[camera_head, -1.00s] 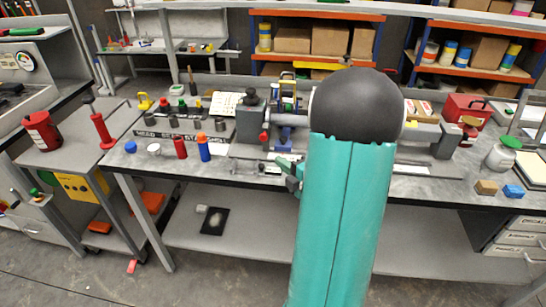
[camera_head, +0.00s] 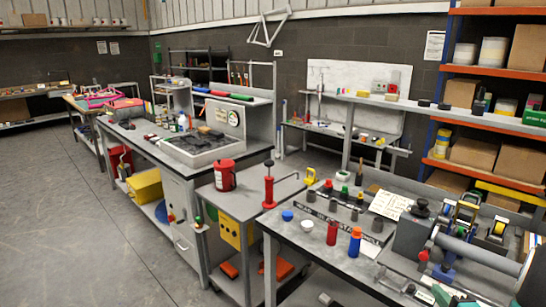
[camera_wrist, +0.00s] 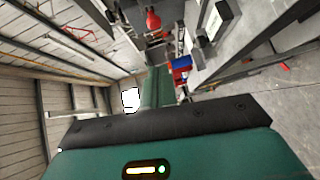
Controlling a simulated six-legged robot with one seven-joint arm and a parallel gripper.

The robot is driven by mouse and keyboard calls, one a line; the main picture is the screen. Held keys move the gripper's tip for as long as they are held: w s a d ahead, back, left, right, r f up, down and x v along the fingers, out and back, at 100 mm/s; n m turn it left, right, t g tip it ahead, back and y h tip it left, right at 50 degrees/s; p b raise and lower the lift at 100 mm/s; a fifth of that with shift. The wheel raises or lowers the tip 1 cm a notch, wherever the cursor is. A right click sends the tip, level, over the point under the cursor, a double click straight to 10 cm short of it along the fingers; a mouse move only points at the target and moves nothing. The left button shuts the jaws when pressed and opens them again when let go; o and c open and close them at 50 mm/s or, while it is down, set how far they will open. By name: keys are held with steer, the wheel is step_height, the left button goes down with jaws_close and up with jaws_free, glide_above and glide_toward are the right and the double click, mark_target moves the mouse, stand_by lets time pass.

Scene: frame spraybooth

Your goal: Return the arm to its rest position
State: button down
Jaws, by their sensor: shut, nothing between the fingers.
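My arm's dark rounded joint (camera_head: 532,284) shows at the bottom right corner of the head view. My gripper (camera_head: 411,290) shows in part at the bottom edge, low over the front bench, as a dark and teal end. It is shut and holds nothing that I can see. In the wrist view, a teal part of my own arm (camera_wrist: 190,155) with a black edge and a small light fills the lower half. The fingertips do not show there.
The front bench (camera_head: 300,240) holds a red bottle (camera_head: 332,232), a blue bottle (camera_head: 355,241) and a grey vise (camera_head: 411,236). A side cart (camera_head: 243,197) carries a red can (camera_head: 225,175). Open floor (camera_head: 80,230) lies at the left.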

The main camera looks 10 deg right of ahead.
steer(key=w+a+r+m+g+h, duration=0.35)
steer(key=a+r+m+g, duration=0.25)
steer(key=a+r+m, duration=0.5)
steer(key=s+a+m+g+y, duration=0.2)
steer(key=s+a, duration=0.5)
steer(key=a, duration=0.3)
steer(key=s+a+m+g+y, duration=0.2)
steer(key=s+a, duration=0.5)
steer(key=a, duration=0.4)
steer(key=shift+s+r+m+g+y, duration=0.25)
steer(key=shift+g+y, duration=0.25)
steer(key=shift+y, duration=0.25)
steer(key=shift+d, duration=0.1)
